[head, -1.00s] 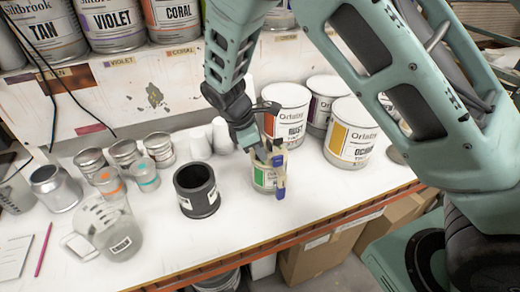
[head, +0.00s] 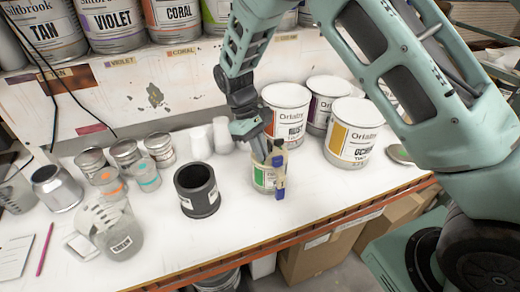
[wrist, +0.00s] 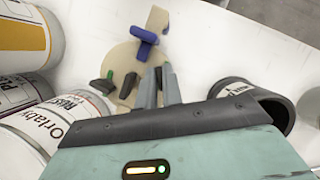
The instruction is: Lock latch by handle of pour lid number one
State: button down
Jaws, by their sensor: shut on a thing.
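The pour lid is a beige disc (wrist: 118,62) with a spout. It sits on a small can (head: 264,180) with a green label, at the middle of the bench. A blue piece (wrist: 143,38) stands on the lid's spout side and also shows in the head view (head: 279,178). Dark latch parts (wrist: 128,86) stand on the lid beside my fingers. My gripper (wrist: 159,86) is over the lid, its two grey fingers close together and shut on the latch handle. The held part is mostly hidden between the fingers. In the head view, my gripper (head: 264,150) reaches down to the lid from behind.
Large white cans stand close behind and right, one with an orange label (head: 352,135). A black cup (head: 197,190) stands to the left. A clear jug (head: 118,232) and small tins (head: 125,155) are farther left. The bench's front edge (head: 330,215) is close.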

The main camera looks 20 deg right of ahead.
jog(key=m+y, duration=0.1)
jog(key=m, duration=0.3)
jog(key=shift+g, duration=0.3)
jog(key=shift+d+y, duration=0.1)
jog(key=shift+y, duration=0.2)
dwell(0.3)
jog(key=c, duration=1.5)
grip_release()
jog(key=shift+c, duration=0.2)
jog(key=d+b+v, duration=0.1)
jog(key=b+v, duration=0.3)
jog(key=v, duration=1.3)
jog(key=shift+a+r+b, duration=0.25)
jog(key=shift+a+b, duration=0.1)
jog(key=shift+a, duration=0.15)
